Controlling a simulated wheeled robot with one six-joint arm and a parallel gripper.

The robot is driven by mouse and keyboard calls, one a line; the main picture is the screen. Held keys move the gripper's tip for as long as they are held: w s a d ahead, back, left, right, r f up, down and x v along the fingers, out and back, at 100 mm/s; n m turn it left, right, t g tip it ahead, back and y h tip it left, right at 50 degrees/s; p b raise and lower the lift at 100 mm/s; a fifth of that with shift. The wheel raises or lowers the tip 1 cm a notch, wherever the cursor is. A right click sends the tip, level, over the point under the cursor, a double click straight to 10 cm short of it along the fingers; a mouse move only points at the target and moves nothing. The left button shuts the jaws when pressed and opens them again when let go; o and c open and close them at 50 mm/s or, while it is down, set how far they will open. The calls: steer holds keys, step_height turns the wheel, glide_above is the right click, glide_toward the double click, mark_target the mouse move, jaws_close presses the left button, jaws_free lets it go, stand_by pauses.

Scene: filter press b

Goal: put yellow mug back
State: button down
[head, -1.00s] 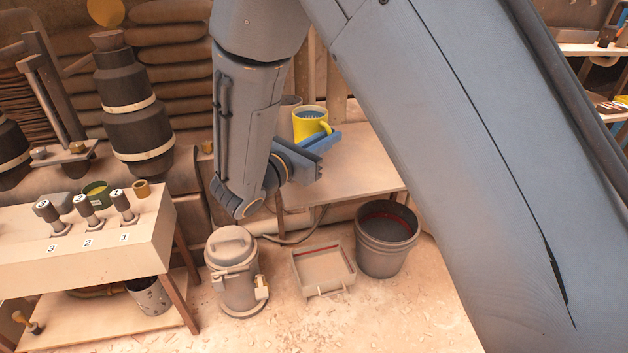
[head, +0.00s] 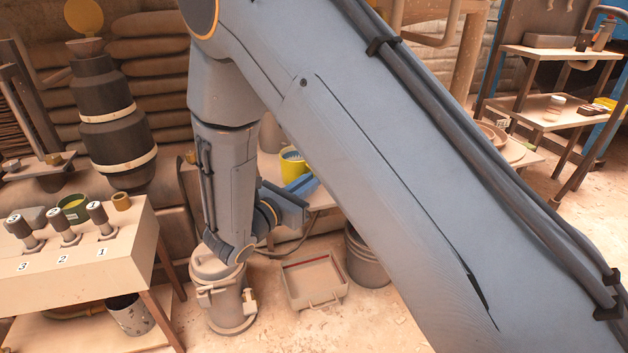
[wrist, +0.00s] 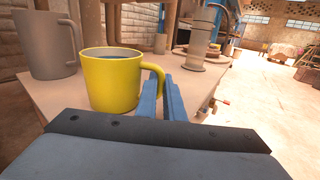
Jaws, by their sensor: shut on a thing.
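The yellow mug (head: 293,166) is upright, partly hidden by my arm in the head view.
A grey mug (wrist: 46,45) stands on the table, left of the yellow one. A grey metal cylinder (wrist: 182,48) stands farther back. On the floor are a lidded canister (head: 222,290), a shallow tray (head: 314,284) and a bucket (head: 366,260). A shelf rack (head: 555,55) is at the right.

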steer(key=shift+f, duration=0.3)
